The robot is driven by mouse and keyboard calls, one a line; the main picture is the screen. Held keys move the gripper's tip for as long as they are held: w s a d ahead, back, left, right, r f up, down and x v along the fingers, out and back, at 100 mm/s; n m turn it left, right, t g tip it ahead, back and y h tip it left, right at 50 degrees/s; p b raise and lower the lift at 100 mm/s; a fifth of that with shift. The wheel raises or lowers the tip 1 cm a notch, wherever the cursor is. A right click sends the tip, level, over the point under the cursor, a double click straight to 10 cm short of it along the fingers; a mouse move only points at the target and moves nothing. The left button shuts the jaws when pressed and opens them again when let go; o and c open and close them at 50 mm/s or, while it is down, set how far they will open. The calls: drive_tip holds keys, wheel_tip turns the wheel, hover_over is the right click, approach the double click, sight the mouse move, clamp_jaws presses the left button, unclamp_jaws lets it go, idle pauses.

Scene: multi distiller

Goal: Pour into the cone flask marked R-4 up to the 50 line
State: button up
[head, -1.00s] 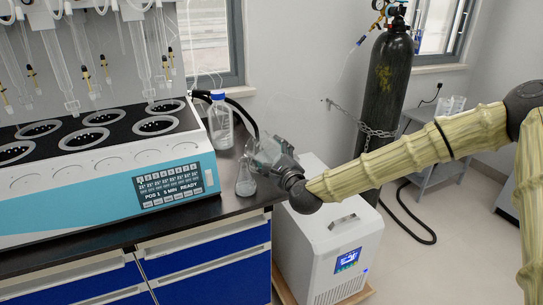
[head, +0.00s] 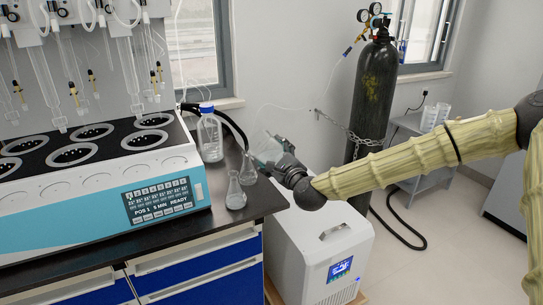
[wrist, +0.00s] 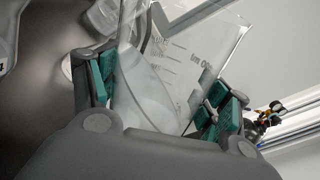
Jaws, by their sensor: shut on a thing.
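My gripper (wrist: 158,98) is shut on a clear glass vessel (wrist: 192,58) with printed graduation lines, which looks like a beaker. It is tilted between the green finger pads in the wrist view; a paler area low in it may be liquid.
A blue-capped bottle (head: 210,138) stands behind the flasks, near a black hose. The distiller (head: 165,196) fills the bench to the left. The dark bench top (head: 256,203) ends just right of the flasks. A white chiller (head: 312,250) and chained gas cylinder (head: 377,92) stand beyond.

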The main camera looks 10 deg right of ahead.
drive_tip(key=f+m+b, duration=0.2)
drive_tip(key=b, duration=0.1)
drive_tip(key=shift+s+a+f+b, duration=0.1)
drive_tip(key=shift+a+f+b, duration=0.1)
drive_tip(key=shift+b, duration=0.1)
drive_tip(key=shift+f+m+b, duration=0.1)
drive_tip(key=shift+m+b, duration=0.2)
drive_tip(key=shift+m, duration=0.2)
drive_tip(key=shift+a, duration=0.1)
drive_tip(key=shift+s+a+f+m+b, duration=0.1)
drive_tip(key=shift+a+f+m+b, duration=0.1)
drive_tip(key=shift+f+m+b, duration=0.55)
drive_tip(key=b, duration=0.1)
drive_tip(key=m+b, duration=0.1)
drive_tip(key=b, duration=0.1)
drive_tip(key=shift+a+f+m, duration=0.25)
drive_tip(key=shift+a, duration=0.1)
drive_tip(key=shift+s+a+m+b, duration=0.1)
drive_tip(key=shift+a+m+b, duration=0.1)
drive_tip(key=shift+m+b, duration=0.15)
